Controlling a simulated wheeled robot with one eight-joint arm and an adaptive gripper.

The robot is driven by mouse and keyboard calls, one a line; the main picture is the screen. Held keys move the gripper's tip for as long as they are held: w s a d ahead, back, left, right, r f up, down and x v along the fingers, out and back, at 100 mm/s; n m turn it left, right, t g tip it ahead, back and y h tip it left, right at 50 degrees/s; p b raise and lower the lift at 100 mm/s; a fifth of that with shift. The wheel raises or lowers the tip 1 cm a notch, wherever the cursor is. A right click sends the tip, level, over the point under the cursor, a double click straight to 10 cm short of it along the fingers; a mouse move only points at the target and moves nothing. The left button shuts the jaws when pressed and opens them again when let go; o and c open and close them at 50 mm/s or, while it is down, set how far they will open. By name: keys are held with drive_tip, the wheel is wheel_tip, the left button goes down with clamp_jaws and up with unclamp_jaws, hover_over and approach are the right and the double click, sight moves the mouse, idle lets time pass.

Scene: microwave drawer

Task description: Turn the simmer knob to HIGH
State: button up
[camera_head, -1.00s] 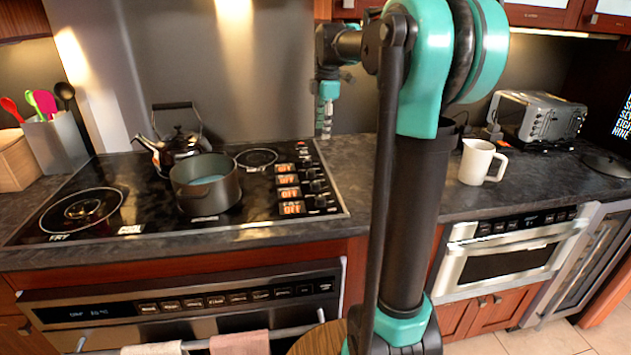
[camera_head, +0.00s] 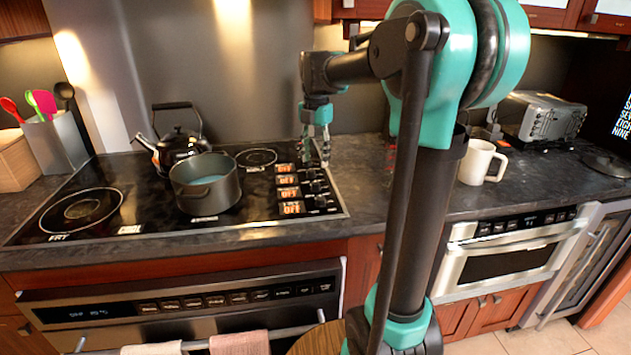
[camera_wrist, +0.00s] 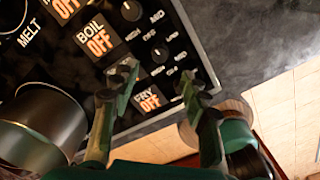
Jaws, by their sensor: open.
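The control panel (camera_head: 305,190) at the right end of the black cooktop has a column of lit OFF displays with round black knobs to their right. In the wrist view, displays marked BOIL (camera_wrist: 97,38) and FRY (camera_wrist: 147,98) read OFF. Labels are too small to read in the head view. My gripper (camera_head: 317,160) is open and empty, pointing down above the knobs. Its fingers (camera_wrist: 160,90) also show in the wrist view.
A dark pot (camera_head: 205,183) and a kettle (camera_head: 180,145) stand on the cooktop, left of the panel. A white mug (camera_head: 478,162) and a toaster (camera_head: 540,118) stand on the right counter. Bare counter (camera_head: 362,165) lies just right of the panel.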

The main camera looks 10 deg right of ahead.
sight(316, 183)
wheel_tip(316, 183, down, 9)
drive_tip(key=shift+r, duration=0.15)
drive_tip(key=shift+c, duration=0.3)
clamp_jaws()
